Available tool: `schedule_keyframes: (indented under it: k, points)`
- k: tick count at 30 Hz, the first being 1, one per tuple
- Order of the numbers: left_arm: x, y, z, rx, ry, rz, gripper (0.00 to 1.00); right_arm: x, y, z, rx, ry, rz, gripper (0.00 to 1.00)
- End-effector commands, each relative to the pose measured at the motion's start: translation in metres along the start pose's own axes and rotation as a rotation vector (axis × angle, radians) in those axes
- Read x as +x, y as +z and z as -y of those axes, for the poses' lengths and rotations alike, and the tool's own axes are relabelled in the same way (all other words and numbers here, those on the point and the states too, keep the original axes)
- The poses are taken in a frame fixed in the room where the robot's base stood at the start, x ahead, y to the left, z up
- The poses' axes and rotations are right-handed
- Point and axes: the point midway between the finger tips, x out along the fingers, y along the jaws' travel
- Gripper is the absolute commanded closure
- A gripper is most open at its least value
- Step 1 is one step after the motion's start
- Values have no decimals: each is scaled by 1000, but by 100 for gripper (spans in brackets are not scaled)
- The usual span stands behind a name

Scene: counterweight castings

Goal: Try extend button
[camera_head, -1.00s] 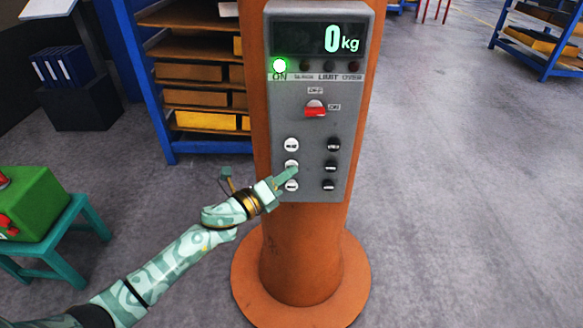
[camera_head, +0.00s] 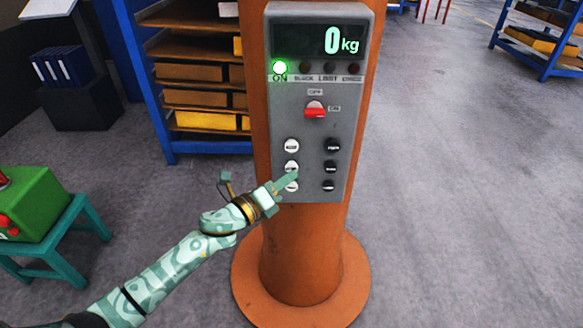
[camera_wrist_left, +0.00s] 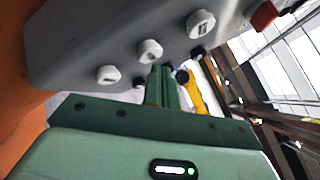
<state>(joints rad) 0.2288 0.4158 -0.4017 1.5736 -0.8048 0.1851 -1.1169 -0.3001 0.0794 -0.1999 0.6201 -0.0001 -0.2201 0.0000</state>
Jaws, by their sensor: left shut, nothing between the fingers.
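A grey control panel (camera_head: 312,125) is fixed to an orange column. It bears a column of white buttons on the left and black buttons on the right; their labels are too small to read, so I cannot tell which one is extend. My left gripper (camera_head: 288,178) is shut and empty, its tip in front of the panel by the middle white button (camera_head: 291,166) and lower white button (camera_head: 291,186). In the left wrist view the shut fingers (camera_wrist_left: 162,80) point at the panel near the middle white button (camera_wrist_left: 150,51); contact is unclear. My right gripper is out of view.
The display (camera_head: 320,40) reads 0 kg and a green lamp (camera_head: 280,67) marked ON is lit. A red switch (camera_head: 315,109) sits above the buttons. A blue shelf (camera_head: 150,90) stands behind, a green box (camera_head: 35,203) on a teal stool (camera_head: 80,243) at left.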

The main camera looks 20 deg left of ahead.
Motion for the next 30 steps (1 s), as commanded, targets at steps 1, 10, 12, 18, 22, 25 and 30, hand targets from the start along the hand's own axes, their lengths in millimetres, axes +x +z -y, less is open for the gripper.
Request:
schedule_keyframes:
  k: [1, 10, 12, 18, 22, 25, 30]
  points:
    - [-2, -1, 2, 0, 0, 0, 100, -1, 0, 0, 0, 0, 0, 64]
    - [-2, -2, 2, 0, 0, 0, 100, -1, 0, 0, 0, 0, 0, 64]
    - [-4, -3, 3, -1, 0, 0, 100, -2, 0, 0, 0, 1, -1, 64]
    - [-15, -11, 13, -1, -2, 0, 100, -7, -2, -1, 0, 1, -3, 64]
    - [-25, -18, 19, -2, -1, 0, 100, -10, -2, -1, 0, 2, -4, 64]
    - [-31, -23, 24, -3, -1, 0, 100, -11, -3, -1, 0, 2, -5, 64]
    - [-37, -27, 27, -1, 0, 0, 100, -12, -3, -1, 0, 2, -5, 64]
